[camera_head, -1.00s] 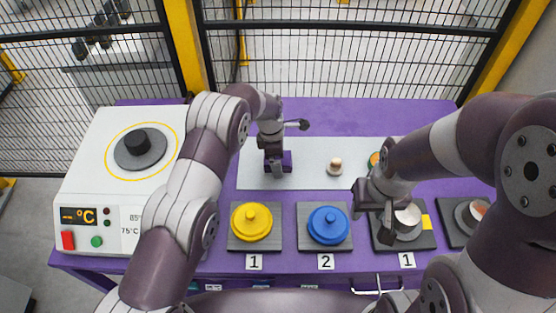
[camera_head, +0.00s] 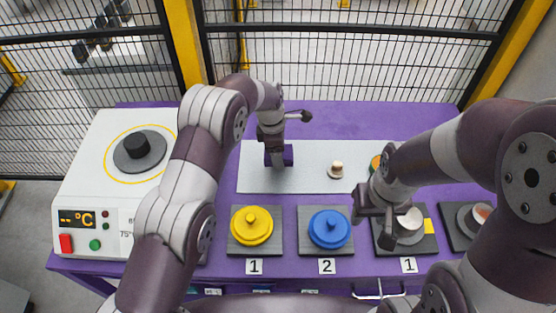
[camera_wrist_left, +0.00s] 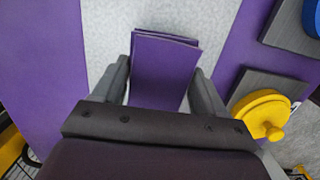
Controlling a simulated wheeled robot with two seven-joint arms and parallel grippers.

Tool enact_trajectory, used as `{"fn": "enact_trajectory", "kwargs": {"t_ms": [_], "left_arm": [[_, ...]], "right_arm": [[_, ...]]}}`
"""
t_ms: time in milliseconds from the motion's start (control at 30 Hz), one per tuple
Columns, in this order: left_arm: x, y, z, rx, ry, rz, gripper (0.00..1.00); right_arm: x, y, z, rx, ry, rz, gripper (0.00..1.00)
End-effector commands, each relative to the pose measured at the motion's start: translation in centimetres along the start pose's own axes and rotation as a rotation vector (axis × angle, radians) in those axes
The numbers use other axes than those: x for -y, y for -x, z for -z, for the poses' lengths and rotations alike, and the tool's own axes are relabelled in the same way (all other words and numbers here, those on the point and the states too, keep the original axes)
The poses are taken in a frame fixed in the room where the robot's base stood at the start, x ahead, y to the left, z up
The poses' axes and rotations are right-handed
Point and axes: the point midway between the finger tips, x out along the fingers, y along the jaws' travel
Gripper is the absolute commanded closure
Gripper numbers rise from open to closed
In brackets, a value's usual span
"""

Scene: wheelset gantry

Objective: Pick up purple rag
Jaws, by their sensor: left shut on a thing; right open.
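The purple rag (camera_wrist_left: 162,72) is a folded flat block between my left gripper's fingers in the left wrist view. It also shows in the head view (camera_head: 288,154), partly hidden by the gripper. My left gripper (camera_head: 278,160) is shut on it, over the light grey mat (camera_head: 260,180); I cannot tell clearly whether the rag is clear of the mat. My right gripper (camera_head: 374,222) is open and empty, beside the white-topped item on the right stand marked 1.
A yellow lidded dish (camera_head: 251,227) and a blue one (camera_head: 328,229) stand on grey plates at the front. A small round-topped item (camera_head: 336,170) is on the mat. A white heater (camera_head: 112,190) stands at the left. A fence is behind the purple table (camera_head: 370,115).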

Motion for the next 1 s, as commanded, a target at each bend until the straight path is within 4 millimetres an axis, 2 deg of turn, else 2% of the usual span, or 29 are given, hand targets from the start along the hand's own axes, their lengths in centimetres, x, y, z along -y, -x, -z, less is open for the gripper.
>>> {"fn": "enact_trajectory", "kwargs": {"t_ms": [300,500,700,967,1000], "left_arm": [[3.5,3.3,-6.8,0.001,-0.003,-0.001,0.58],[5.0,4.9,-9.8,0.000,-0.003,-0.001,0.58],[5.6,5.6,-10.9,0.000,0.000,0.001,0.58],[5.7,5.7,-11.0,0.000,0.001,0.001,0.58],[5.7,5.7,-11.0,0.000,0.001,0.000,0.41]], "right_arm": [[0.0,-1.4,-0.2,0.000,0.000,0.000,0.57],[0.0,-1.7,-0.2,0.000,0.000,0.000,0.57],[0.0,-1.8,-0.2,0.000,0.000,0.000,0.57],[0.0,-1.8,-0.2,0.000,0.000,0.000,0.57],[0.0,-1.8,-0.2,0.000,0.000,0.000,0.57]]}}
